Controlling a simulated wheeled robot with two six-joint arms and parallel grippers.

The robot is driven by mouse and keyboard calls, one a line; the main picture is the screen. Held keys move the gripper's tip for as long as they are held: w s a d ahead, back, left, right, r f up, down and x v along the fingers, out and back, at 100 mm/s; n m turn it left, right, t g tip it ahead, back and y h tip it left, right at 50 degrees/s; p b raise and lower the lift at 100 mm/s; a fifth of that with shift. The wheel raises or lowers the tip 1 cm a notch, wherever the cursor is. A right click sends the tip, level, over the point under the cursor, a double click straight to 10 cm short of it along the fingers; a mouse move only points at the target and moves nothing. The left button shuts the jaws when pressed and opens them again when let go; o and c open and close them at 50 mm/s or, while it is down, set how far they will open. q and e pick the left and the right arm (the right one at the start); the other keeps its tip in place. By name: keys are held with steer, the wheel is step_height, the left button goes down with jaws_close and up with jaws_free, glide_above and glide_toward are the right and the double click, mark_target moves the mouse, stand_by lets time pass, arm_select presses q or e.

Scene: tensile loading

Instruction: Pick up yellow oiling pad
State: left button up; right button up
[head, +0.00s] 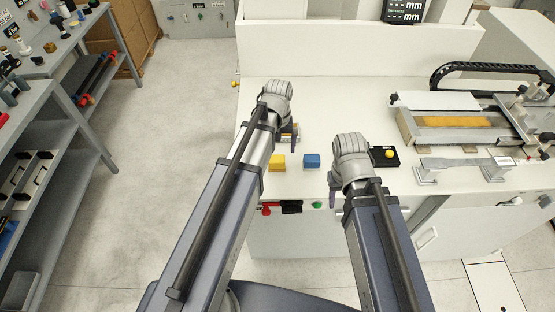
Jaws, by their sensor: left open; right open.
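The yellow oiling pad (278,162) is a small yellow block lying on the white worktop near its front edge. A similar blue block (311,161) lies just to its right, with a gap between them. My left gripper (290,132) is open over the worktop, just beyond the yellow pad; its fingers are mostly hidden by my wrist. My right gripper (334,190) is open near the front edge, to the right of and nearer than the blue block. It is also partly hidden by its wrist.
A black tray with a yellow ball (389,154) sits right of my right wrist. A metal specimen (464,163) rests on supports further right, before a machine with an orange strip (454,121). Red and green buttons (317,205) are on the front panel. Grey shelving (60,130) stands left across open floor.

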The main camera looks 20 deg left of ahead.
mark_target(277, 158)
arm_select(q)
step_height(277, 158, down, 3)
steer(key=shift+w+r+b, duration=0.1)
steer(key=shift+r+b, duration=0.05)
steer(key=shift+b, duration=0.9)
steer(key=shift+r, duration=0.1)
steer(key=f+b, duration=0.5)
steer(key=shift+a+f, duration=0.2)
steer(key=shift+a, duration=0.05)
steer(key=shift+r, duration=0.1)
steer(key=c, duration=1.5)
steer(key=shift+r, duration=0.15)
